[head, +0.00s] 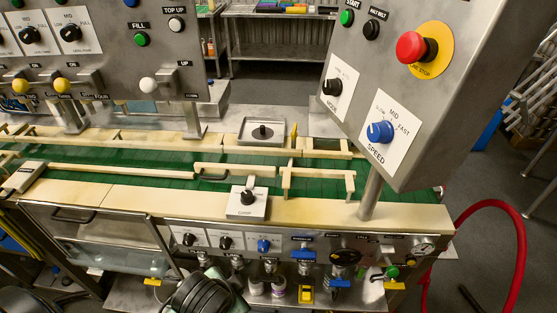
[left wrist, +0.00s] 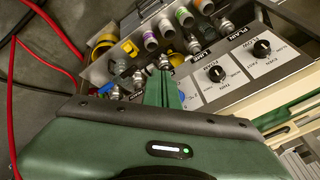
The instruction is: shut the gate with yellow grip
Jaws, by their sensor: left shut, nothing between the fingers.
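A small upright yellow grip (head: 294,130) shows at the far side of the green conveyor, right of the middle in the head view. It stands by a cream rail piece, and I cannot tell exactly how its gate is turned. My left gripper (left wrist: 163,72) shows in the left wrist view as a green body with narrow fingers shut together and empty. The fingers point towards the front panel with its knobs and coloured fittings. The yellow grip is not visible in that view. My right gripper is not in view.
The green conveyor (head: 150,179) runs between cream rails, with a cream frame (head: 318,174) over its near side. A grey box with a black knob (head: 246,204) sits on the near ledge. A tilted control panel (head: 400,150) overhangs the right. A red hose (head: 522,240) curves at right.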

